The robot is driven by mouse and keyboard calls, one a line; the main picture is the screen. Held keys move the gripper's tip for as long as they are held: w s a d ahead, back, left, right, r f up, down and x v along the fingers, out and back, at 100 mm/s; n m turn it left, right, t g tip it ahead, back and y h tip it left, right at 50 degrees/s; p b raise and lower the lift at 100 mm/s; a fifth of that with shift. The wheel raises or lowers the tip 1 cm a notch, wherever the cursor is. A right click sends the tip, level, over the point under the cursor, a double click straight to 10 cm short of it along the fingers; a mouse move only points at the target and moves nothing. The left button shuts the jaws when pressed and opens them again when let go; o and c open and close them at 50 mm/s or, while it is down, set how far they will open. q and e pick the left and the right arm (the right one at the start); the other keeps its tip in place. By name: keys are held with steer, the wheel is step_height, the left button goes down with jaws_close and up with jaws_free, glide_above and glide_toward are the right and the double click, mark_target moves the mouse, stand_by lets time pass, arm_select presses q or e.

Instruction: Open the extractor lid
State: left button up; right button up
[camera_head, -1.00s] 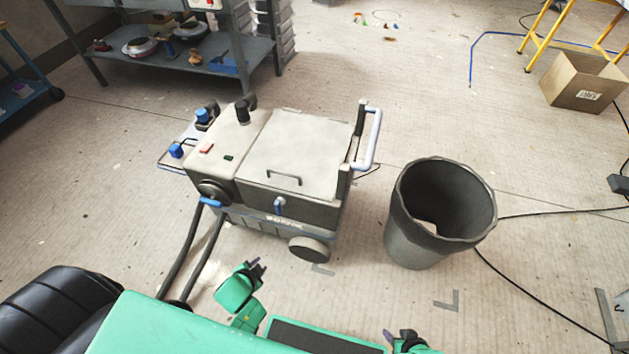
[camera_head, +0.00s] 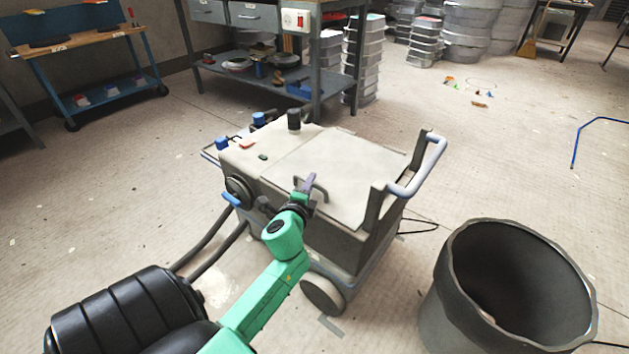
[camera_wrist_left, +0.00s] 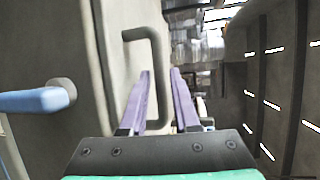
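The extractor is a beige and grey wheeled box; its flat pale lid (camera_head: 345,170) lies shut on top. A dark bracket handle (camera_head: 318,187) stands near the lid's front edge; it also shows in the left wrist view (camera_wrist_left: 158,75). My left gripper (camera_head: 308,186) is at this handle, above the front edge. In the left wrist view its two purple fingers (camera_wrist_left: 160,88) are apart, and the handle's bar shows between them; contact cannot be told. A blue lever on a round pivot (camera_wrist_left: 45,98) shows at left there. My right gripper is out of view.
A dark bin (camera_head: 450,290) stands to the right of the extractor. A push bar (camera_head: 420,170) rises at its right side, and hoses (camera_head: 215,243) run from its left. A grey workbench (camera_head: 315,92) stands behind. Open floor lies left and right.

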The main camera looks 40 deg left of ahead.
arm_select(q)
steer(key=x, duration=0.3)
steer(key=shift+w+a+f, duration=0.1)
steer(key=shift+w+a, duration=0.05)
steer(key=shift+w, duration=0.1)
jaws_close()
steer(key=shift+f, duration=0.1)
stand_by(1.0)
